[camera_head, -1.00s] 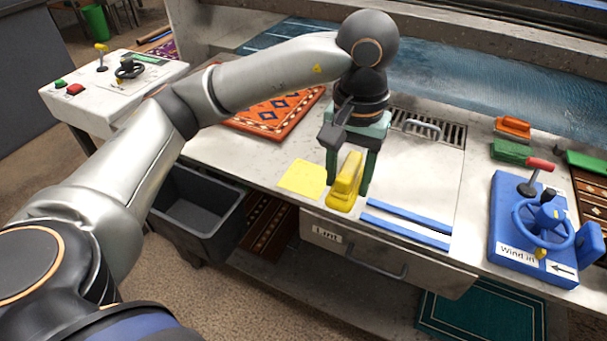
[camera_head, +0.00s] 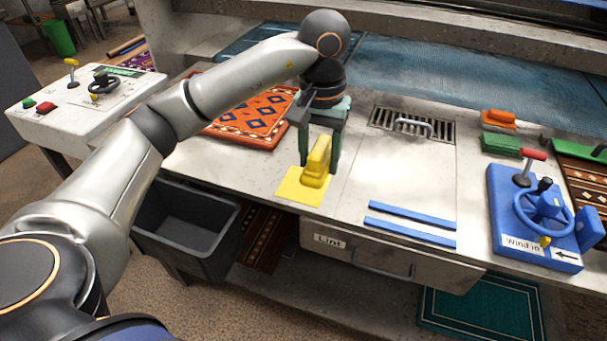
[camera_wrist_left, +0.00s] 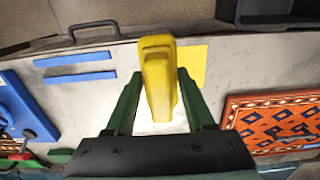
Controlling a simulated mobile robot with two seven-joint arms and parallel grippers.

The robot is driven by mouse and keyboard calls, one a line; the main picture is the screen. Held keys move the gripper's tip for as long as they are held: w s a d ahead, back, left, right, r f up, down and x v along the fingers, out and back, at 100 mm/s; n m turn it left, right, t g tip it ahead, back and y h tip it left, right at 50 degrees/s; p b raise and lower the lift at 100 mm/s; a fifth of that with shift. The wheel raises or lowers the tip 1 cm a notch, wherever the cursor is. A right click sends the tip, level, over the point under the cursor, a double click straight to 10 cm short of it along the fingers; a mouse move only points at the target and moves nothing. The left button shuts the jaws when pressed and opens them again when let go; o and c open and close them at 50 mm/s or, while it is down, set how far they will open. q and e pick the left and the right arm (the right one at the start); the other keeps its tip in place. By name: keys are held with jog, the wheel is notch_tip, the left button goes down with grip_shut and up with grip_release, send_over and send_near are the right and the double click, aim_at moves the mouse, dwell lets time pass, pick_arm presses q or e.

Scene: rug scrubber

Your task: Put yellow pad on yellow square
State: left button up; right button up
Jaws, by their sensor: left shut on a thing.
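The yellow pad (camera_head: 317,160), a block with a raised handle, is held between the green fingers of my left gripper (camera_head: 319,163). The gripper is shut on its handle, pointing down. The yellow square (camera_head: 292,194) lies flat on the light worktop near its front edge. The pad covers the square's upper right part in the head view; I cannot tell whether it touches it. In the left wrist view the pad (camera_wrist_left: 158,85) stands between the fingers, and part of the square (camera_wrist_left: 195,62) shows to its right. My right gripper is not in view.
Two blue strips (camera_head: 410,224) lie right of the pad, and a metal grate (camera_head: 412,125) is behind them. A patterned orange rug (camera_head: 250,118) lies behind the square. A blue wheel control box (camera_head: 535,215) stands at the right. A dark bin (camera_head: 185,222) is below the edge.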

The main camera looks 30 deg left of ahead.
pick_arm(q)
jog(key=w+a+f, duration=0.2)
jog(key=a+f, duration=0.2)
jog(key=f, duration=0.1)
jog(key=shift+w+a+f, duration=0.25)
jog(key=shift+w+a, duration=0.1)
jog(key=shift+w, duration=0.05)
jog(key=f, duration=0.3)
jog(key=shift+w+a+f, duration=0.2)
jog(key=shift+a+f, duration=0.2)
jog(key=shift+f, duration=0.35)
jog(key=o, duration=1.3)
jog(key=shift+r, duration=0.1)
notch_tip(320, 180, up, 12)
jog(key=shift+r+p, duration=0.15)
jog(key=shift+p, duration=0.15)
